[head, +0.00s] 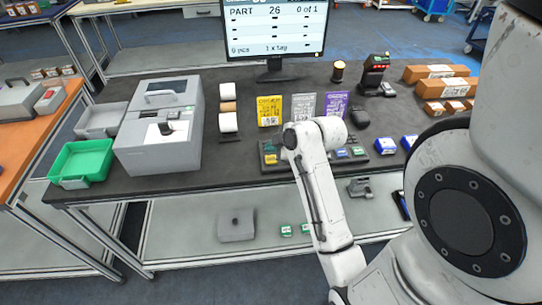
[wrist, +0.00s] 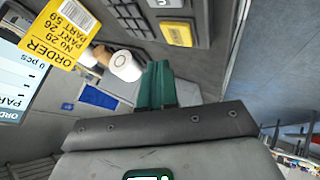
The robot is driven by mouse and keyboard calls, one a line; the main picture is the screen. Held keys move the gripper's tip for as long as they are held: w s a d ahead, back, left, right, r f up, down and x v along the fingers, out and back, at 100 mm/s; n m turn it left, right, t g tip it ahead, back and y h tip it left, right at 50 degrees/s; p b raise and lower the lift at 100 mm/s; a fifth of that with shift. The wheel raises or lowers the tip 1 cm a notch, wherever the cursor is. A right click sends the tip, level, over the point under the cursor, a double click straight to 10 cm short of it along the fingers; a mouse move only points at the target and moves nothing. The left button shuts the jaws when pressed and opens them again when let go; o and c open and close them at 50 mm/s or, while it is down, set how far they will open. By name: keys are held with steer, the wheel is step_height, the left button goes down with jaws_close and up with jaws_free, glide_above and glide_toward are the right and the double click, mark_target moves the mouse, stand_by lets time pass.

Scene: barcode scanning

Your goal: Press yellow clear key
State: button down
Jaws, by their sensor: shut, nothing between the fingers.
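The dark key panel (head: 268,147) lies near the front edge of the table, with a yellow key (head: 271,158) at its left end. In the wrist view, a yellow key (wrist: 176,33) shows beside several dark keys (wrist: 130,14); its lettering is only partly readable. My gripper (wrist: 160,70) has green fingers that are shut and empty. In the wrist view the fingertips appear just below the yellow key, and I see no contact. In the head view my arm covers part of the panel, and I cannot make out the fingers.
Yellow, grey and purple cards (head: 270,110) stand behind the panel, with a monitor (head: 275,30) beyond. White rolls (head: 228,122) and a grey printer (head: 158,130) are to the left. Blue boxes (head: 385,145) and brown cartons (head: 442,90) are to the right.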

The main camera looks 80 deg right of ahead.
mark_target(273, 161)
steer(key=shift+r+p, duration=1.4)
steer(key=shift+r, duration=0.45)
steer(key=w+a+f+m+g+y+b, duration=0.15)
steer(key=a+f, duration=0.25)
steer(key=a, duration=0.5)
steer(key=a+f+g+y+b, duration=0.1)
steer(key=a+f+g+y, duration=0.1)
steer(key=a+f, duration=0.45)
steer(key=s+a+f+m+g, duration=0.1)
steer(key=s+a+g, duration=0.1)
steer(key=a, duration=0.4)
steer(key=s+a+f+m+g, duration=0.1)
steer(key=s+a+m, duration=0.1)
steer(key=s+a, duration=0.3)
steer(key=shift+a+f+g+b, duration=0.35)
steer(key=shift+a+b, duration=0.05)
steer(key=shift+a, duration=0.3)
